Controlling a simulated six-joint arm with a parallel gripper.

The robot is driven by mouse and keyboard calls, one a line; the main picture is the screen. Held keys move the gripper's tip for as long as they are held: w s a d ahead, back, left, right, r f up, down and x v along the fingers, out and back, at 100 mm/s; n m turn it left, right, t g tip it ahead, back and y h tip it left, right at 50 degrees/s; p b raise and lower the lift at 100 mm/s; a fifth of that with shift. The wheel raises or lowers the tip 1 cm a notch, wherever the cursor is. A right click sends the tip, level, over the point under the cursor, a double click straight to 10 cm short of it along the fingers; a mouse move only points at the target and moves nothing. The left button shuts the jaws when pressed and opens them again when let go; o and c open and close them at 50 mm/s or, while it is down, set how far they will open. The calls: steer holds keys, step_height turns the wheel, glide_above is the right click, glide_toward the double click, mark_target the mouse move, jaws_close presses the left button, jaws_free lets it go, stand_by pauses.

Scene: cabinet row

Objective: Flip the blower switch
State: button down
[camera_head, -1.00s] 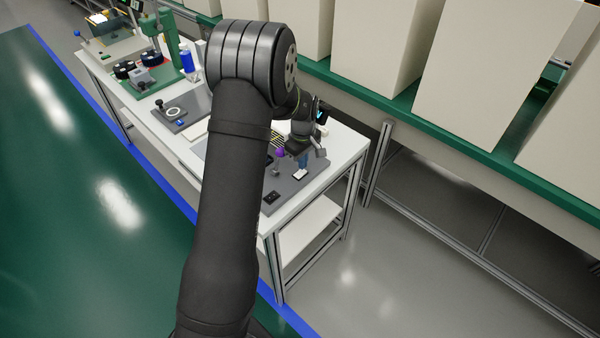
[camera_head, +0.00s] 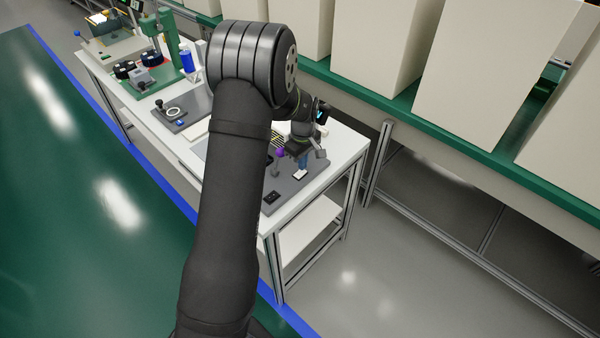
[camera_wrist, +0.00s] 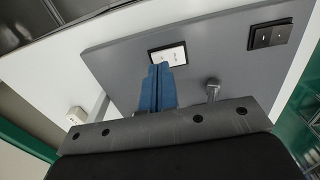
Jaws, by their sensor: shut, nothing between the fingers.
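A white rocker switch in a black frame (camera_wrist: 170,54) is set in a grey panel (camera_wrist: 125,50); it also shows in the head view as a small white plate (camera_head: 300,174). A black switch plate (camera_wrist: 270,36) with two dark parts sits to its right; it shows in the head view (camera_head: 271,197) near the panel's front corner. No readable label tells which is the blower switch. My gripper (camera_wrist: 158,70) has blue fingers, shut and empty. Their tips overlap the lower edge of the white switch in the wrist view; contact cannot be told.
A grey metal post or lever (camera_wrist: 212,88) stands just right of the fingers. The panel lies on a white table (camera_head: 345,145). Tall beige cabinets (camera_head: 470,75) stand on a green shelf behind. A green machine (camera_head: 167,45) and a blue cylinder (camera_head: 187,61) are farther left.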

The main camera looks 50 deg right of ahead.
steer(key=shift+f, duration=0.75)
steer(key=shift+r, duration=3.55)
step_height(320, 180, down, 7)
steer(key=shift+f, duration=0.1)
